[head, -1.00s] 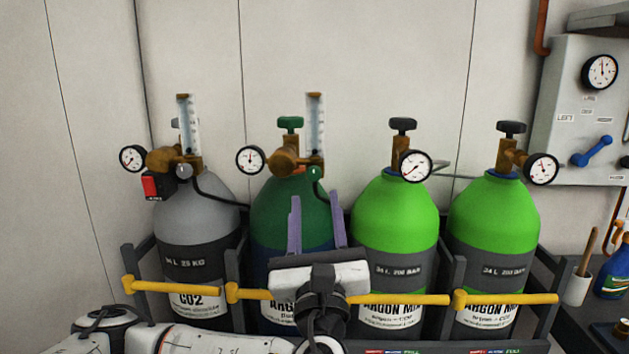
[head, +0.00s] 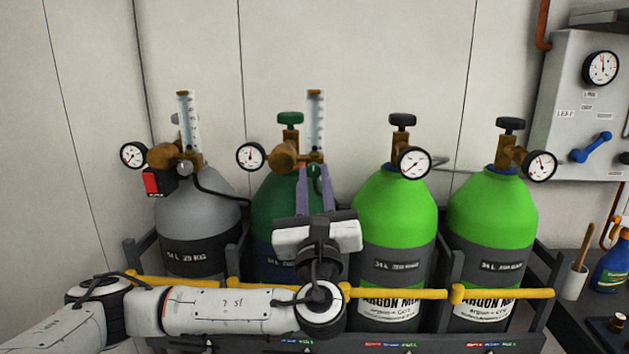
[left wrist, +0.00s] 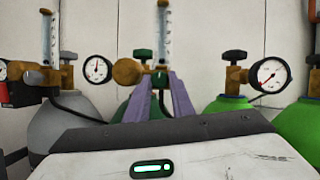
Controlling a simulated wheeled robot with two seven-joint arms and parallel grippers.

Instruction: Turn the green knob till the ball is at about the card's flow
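The small green knob (head: 314,171) sits at the foot of the clear flow tube (head: 316,125) on the dark green cylinder's brass regulator (head: 283,156). In the left wrist view the knob (left wrist: 159,80) shows between my fingertips. My left gripper (head: 314,172) points up at it, its two purple fingers close together, one on each side of the knob. I cannot tell whether they touch it. The tube also shows in the left wrist view (left wrist: 163,35); the ball is too small to make out. No flow card is readable. My right gripper is out of view.
A grey CO2 cylinder (head: 195,212) with its own flow tube (head: 188,120) stands left. Two bright green argon mix cylinders (head: 395,215) stand right. A green valve handle (head: 290,119) is just left of the tube. Yellow bars (head: 400,294) cross in front.

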